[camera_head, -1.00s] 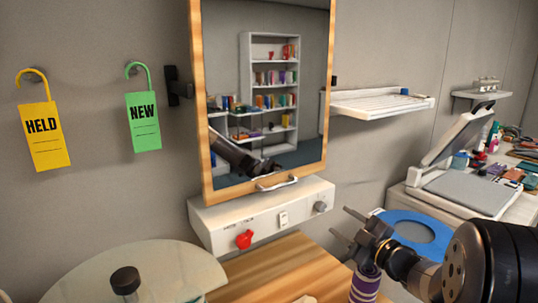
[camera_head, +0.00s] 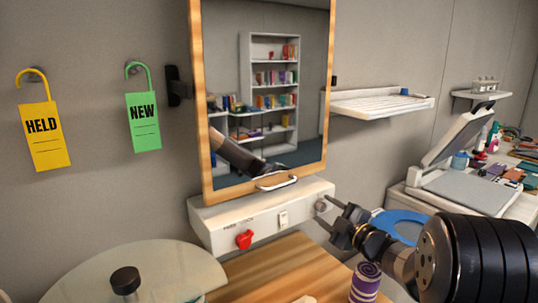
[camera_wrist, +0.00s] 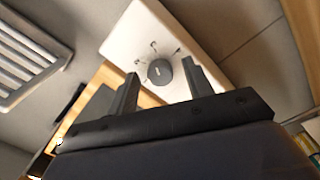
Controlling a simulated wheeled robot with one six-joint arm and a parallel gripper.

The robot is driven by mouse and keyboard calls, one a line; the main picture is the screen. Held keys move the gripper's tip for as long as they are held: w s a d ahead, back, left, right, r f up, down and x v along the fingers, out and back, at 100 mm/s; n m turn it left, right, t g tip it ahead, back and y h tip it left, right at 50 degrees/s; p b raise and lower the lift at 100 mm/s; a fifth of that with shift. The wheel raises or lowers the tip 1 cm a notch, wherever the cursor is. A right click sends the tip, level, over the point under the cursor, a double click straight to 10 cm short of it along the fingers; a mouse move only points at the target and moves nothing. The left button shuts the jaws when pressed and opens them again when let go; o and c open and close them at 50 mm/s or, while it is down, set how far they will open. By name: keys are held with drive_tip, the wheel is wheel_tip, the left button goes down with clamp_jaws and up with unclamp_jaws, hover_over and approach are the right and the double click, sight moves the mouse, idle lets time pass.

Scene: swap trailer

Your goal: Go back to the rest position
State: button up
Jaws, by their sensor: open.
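My gripper (camera_head: 326,211) is in the lower right of the head view, open, with nothing between its fingers. Its fingertips are near the right end of the white control box (camera_head: 215,233) under the mirror. In the wrist view my gripper (camera_wrist: 160,82) points at a grey dial (camera_wrist: 160,72) on that box, which shows between the two fingers. I cannot tell whether they touch it. In the head view the dial (camera_head: 321,205) is close to the fingertips.
A framed mirror (camera_head: 265,95) with a handle hangs above the box, which bears a red knob (camera_head: 244,239). A purple striped roll (camera_head: 365,283) stands on the wooden top (camera_head: 275,271) below my arm.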

drive_tip(key=n+b, duration=0.2)
drive_tip(key=n, duration=0.3)
drive_tip(key=shift+f, duration=0.1)
drive_tip(key=n+b, duration=0.1)
drive_tip(key=n, duration=0.5)
drive_tip(key=shift+d+y, duration=0.1)
drive_tip(key=shift+y, duration=0.2)
drive_tip(key=n, duration=0.5)
drive_tip(key=shift+r+g, duration=0.25)
drive_tip(key=shift+g, duration=0.05)
drive_tip(key=n, duration=0.4)
drive_tip(key=shift+r+p, duration=0.1)
drive_tip(key=shift+p, duration=0.2)
drive_tip(key=shift+n+p, duration=0.35)
drive_tip(key=shift+n, duration=0.45)
